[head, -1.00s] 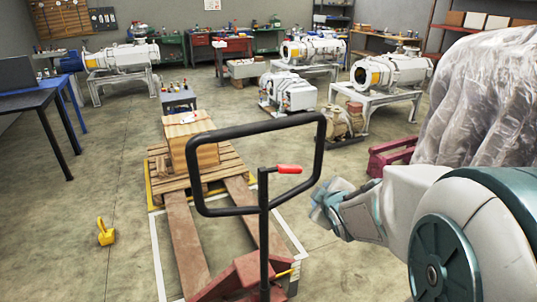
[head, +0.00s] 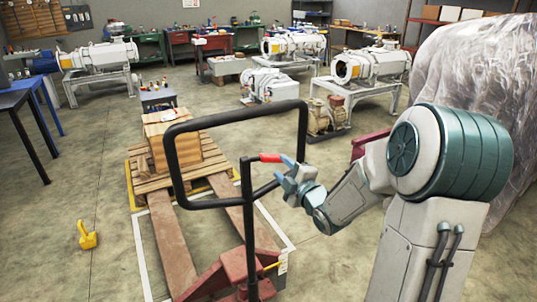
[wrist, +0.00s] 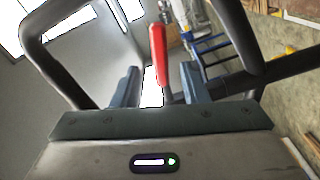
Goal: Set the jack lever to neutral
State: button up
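The jack lever (head: 271,158) is a red grip on the upright post of the pallet jack (head: 227,275), inside its black loop handle (head: 186,123). My gripper (head: 285,174) is at the right side of the handle, close to the right end of the lever. In the wrist view the red lever (wrist: 158,50) stands between the two fingers of my gripper (wrist: 168,85). The fingers are apart, with a gap visible around the lever's lower end. I cannot tell whether either finger touches it.
A wooden crate (head: 205,146) stands on a pallet (head: 135,170) over the jack's forks. A yellow object (head: 87,236) lies on the floor at left. A plastic-covered bulk (head: 465,75) is at right.

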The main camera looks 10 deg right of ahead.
aim_at(270, 156)
jog(key=p+x, duration=0.1)
jog(key=x, duration=0.7)
jog(key=shift+w+a+p, duration=0.1)
jog(key=shift+w+p, duration=0.1)
jog(key=shift+p, duration=0.15)
grip_shut()
jog(key=shift+f, duration=0.1)
